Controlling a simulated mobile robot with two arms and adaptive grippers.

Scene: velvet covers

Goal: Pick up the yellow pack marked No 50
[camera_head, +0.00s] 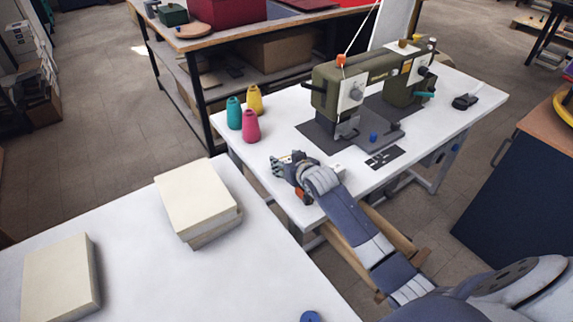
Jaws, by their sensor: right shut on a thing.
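My right arm comes in from the lower right, over the near edge of the white sewing table (235,150). My right gripper (280,165) is low over the table's left part, in front of the pink cone. It is shut on a small pale thing (286,158), mostly hidden by the fingers. I cannot read a No 50 mark or make out its colour surely. A small white box (337,169) lies just right of the wrist. My left gripper is not in view.
Teal (234,112), yellow (254,99) and pink (251,126) thread cones stand behind the gripper. A green sewing machine (360,85) stands to the right, with a blue bobbin-like piece (373,137) by it. Cream stacks (197,195) lie on the nearer white table (150,270).

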